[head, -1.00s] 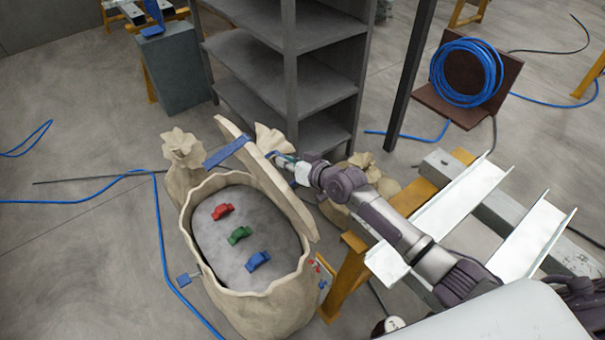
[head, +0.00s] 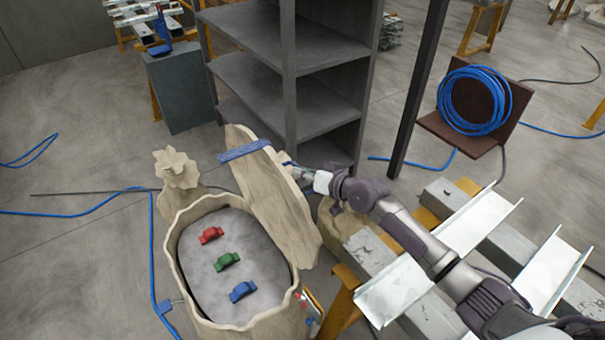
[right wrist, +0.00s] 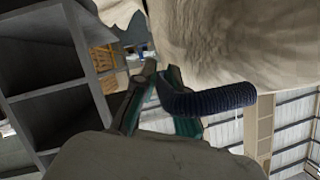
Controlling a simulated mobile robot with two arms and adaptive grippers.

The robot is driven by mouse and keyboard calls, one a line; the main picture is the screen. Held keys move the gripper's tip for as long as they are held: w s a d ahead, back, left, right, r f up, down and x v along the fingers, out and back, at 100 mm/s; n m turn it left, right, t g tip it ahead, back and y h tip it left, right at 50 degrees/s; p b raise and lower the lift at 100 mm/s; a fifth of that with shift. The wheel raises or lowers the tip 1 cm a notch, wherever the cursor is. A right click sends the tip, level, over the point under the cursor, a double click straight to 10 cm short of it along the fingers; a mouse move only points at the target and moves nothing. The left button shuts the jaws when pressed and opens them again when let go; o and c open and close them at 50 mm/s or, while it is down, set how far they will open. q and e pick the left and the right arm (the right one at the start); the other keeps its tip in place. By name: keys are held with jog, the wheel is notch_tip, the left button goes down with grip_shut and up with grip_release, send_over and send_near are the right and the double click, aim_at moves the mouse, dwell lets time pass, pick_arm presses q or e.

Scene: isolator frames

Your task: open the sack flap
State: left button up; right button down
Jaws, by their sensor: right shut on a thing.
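The beige sack (head: 185,285) stands on the floor with its mouth open. Its flap (head: 285,215) stands raised and tilted along the right side of the mouth, with a blue strap (head: 245,150) across its upper end. My right gripper (head: 298,172) is behind the flap's right edge, its fingertips partly hidden. In the right wrist view, the gripper (right wrist: 160,80) is shut at a dark blue curved handle (right wrist: 208,100) on the flap's outer face (right wrist: 230,40). Red (head: 211,235), green (head: 227,261) and blue (head: 242,291) pieces lie inside the sack. My left gripper is out of view.
A grey shelf unit (head: 290,90) stands close behind the flap. A trestle with metal channels (head: 425,265) is at the right, under my right arm. A blue hose coil (head: 475,100) leans on a brown board at the back right. Blue hose crosses the floor at left.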

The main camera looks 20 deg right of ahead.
jog(key=c, duration=1.5)
grip_release()
jog(key=shift+f, duration=0.1)
jog(key=shift+s+d, duration=0.1)
jog(key=shift+s, duration=0.05)
jog(key=v, duration=1.1)
jog(key=shift+s+d, duration=0.2)
jog(key=shift+s, duration=0.1)
